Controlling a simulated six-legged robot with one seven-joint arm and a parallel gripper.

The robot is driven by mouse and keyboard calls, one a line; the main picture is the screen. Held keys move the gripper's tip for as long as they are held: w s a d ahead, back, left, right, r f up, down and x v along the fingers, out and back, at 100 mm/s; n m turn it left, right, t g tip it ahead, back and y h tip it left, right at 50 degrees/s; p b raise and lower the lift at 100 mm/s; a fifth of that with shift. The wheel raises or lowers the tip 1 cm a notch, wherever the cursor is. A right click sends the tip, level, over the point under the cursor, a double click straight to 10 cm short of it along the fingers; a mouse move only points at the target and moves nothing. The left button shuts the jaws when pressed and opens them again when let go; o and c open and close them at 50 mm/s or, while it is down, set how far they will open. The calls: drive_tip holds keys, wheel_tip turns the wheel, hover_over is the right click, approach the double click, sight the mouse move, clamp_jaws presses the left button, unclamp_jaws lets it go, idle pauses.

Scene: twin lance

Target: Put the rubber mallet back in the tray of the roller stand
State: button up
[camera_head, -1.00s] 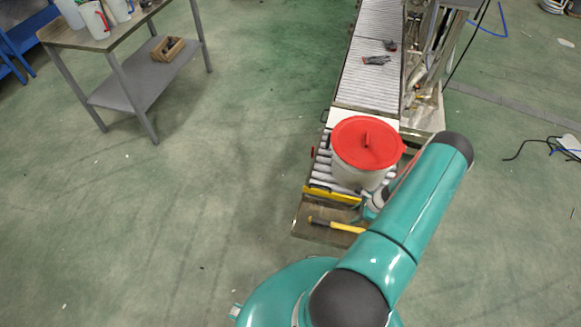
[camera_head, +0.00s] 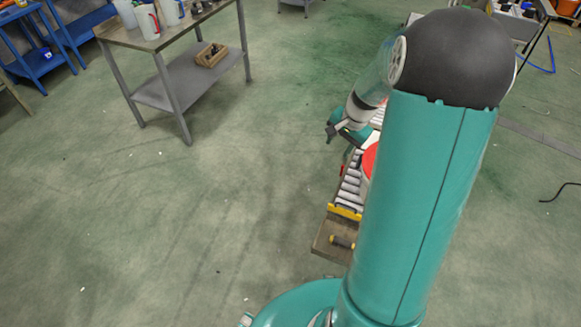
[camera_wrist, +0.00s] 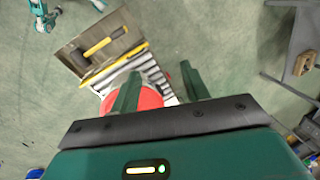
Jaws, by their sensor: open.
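The rubber mallet (camera_wrist: 97,47), with a yellow handle, black grip and dark head, lies in the brown tray (camera_wrist: 119,46) at the end of the roller stand (camera_wrist: 148,68). In the head view the mallet (camera_head: 342,242) lies in the tray (camera_head: 323,237), partly hidden by my arm. My gripper (camera_wrist: 160,68) is open, with nothing between its fingers. It is raised above the stand and away from the mallet. In the head view my gripper (camera_head: 338,130) shows small beside my upper arm.
A bucket with a red lid (camera_wrist: 150,99) stands on the rollers by the tray, mostly hidden by my arm in the head view (camera_head: 369,160). A yellow bar (camera_head: 345,211) borders the tray. A grey workbench (camera_head: 172,42) with jugs stands left. Floor between is clear.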

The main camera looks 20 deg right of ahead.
drive_tip(key=s+a+r+n+t+h, duration=0.1)
drive_tip(key=s+a+r+n, duration=0.2)
drive_tip(key=a+r, duration=0.4)
drive_tip(key=s+a+r+n, duration=0.2)
drive_tip(key=a+r+n, duration=0.1)
drive_tip(key=a+r, duration=0.4)
drive_tip(key=s+a+r+n+t, duration=0.2)
drive_tip(key=s+a+r+n, duration=0.4)
drive_tip(key=s+a, duration=0.3)
drive_tip(key=s, duration=0.3)
drive_tip(key=shift+s+a+r, duration=0.15)
drive_tip(key=shift+s+a, duration=0.05)
drive_tip(key=shift+s, duration=0.1)
drive_tip(key=shift+c, duration=1.1)
drive_tip(key=shift+d, duration=0.25)
